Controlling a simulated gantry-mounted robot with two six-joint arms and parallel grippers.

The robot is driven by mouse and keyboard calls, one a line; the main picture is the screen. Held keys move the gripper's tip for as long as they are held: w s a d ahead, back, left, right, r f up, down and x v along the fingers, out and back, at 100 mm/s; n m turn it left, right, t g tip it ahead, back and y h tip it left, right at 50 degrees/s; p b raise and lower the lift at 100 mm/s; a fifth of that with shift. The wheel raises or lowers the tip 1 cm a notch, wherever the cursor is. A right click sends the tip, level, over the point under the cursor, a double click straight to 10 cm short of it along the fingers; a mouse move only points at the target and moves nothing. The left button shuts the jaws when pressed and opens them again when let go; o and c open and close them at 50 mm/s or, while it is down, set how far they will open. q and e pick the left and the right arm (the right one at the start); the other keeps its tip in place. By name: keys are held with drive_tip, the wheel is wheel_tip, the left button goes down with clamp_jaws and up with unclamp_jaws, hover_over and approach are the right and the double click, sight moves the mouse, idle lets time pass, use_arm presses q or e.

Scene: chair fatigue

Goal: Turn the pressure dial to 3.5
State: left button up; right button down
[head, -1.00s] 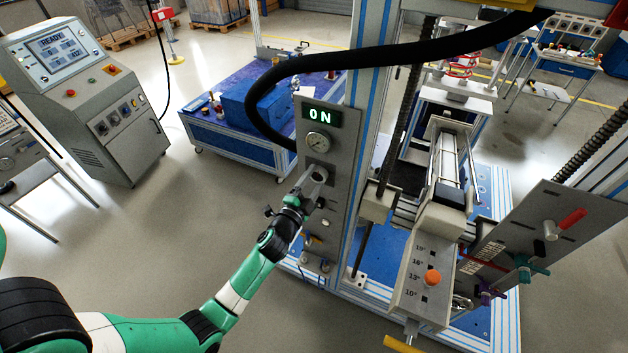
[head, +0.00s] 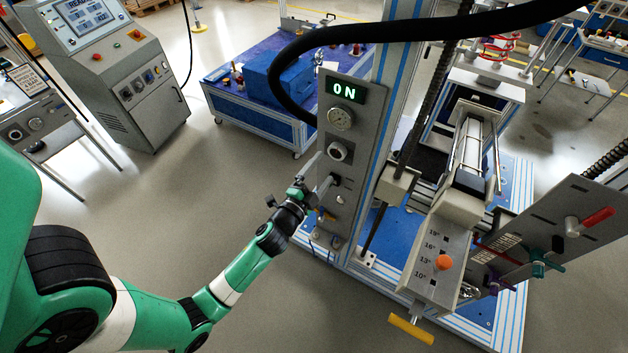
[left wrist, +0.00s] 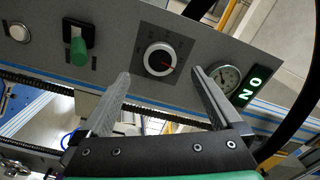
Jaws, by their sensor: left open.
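The pressure dial (head: 339,151) is a round knob with a white ring and dark centre on the grey upright panel (head: 362,135). My left gripper (head: 326,168) is open and empty, just in front of and below the dial. In the left wrist view its fingertips (left wrist: 161,73) are spread either side of the dial, apart from it. My right gripper is not in view.
A green-handled switch (left wrist: 78,50) and a white round button (left wrist: 19,32) share the panel. A thick black hose (head: 290,75) arches beside and over it. The test rig stands to the right. Open floor (head: 215,215) lies left of the panel.

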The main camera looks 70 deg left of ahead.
use_arm(q)
drive_tip(key=v, duration=0.5)
drive_tip(key=shift+d+b, duration=0.1)
drive_tip(key=shift+b, duration=0.25)
